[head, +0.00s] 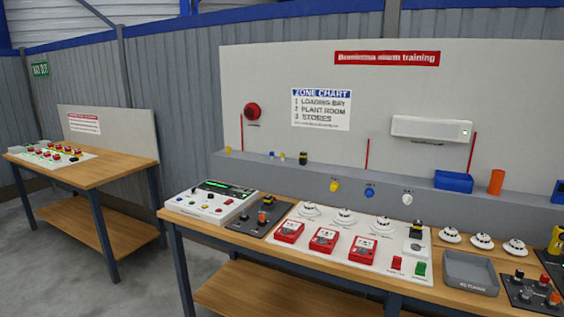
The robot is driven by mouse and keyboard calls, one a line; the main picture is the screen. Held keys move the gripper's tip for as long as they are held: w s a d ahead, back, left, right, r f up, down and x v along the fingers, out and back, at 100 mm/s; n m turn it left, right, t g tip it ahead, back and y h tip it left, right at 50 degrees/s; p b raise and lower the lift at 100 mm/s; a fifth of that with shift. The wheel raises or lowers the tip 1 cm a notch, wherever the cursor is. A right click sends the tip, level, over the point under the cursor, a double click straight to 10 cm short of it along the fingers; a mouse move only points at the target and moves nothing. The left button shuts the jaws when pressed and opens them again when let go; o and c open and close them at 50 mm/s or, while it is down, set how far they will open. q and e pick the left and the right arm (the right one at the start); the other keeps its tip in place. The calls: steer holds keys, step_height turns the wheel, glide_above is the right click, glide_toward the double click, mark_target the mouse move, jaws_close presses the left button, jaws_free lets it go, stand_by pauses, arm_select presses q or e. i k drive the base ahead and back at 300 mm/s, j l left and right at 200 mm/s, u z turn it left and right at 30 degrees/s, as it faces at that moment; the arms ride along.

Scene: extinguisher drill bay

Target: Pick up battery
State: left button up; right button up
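No thing in view can be named as the battery for certain. A small black-and-yellow block (303,158) stands on the grey ledge (335,178) behind the bench and looks like one. Another black block with a yellow part (417,229) stands at the right end of the white panel (350,252) on the bench. Neither of my grippers shows in the head view.
The wooden bench (330,264) carries a white alarm control panel (212,201), red call points (324,239), white detectors (345,216) and a grey tray (470,272). A blue bin (453,181) and orange cup (496,182) stand on the ledge. A second bench (105,168) stands left, with floor between.

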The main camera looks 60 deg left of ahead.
mark_target(303, 155)
steer(key=u, duration=1.8)
steer(key=i+j, duration=0.1)
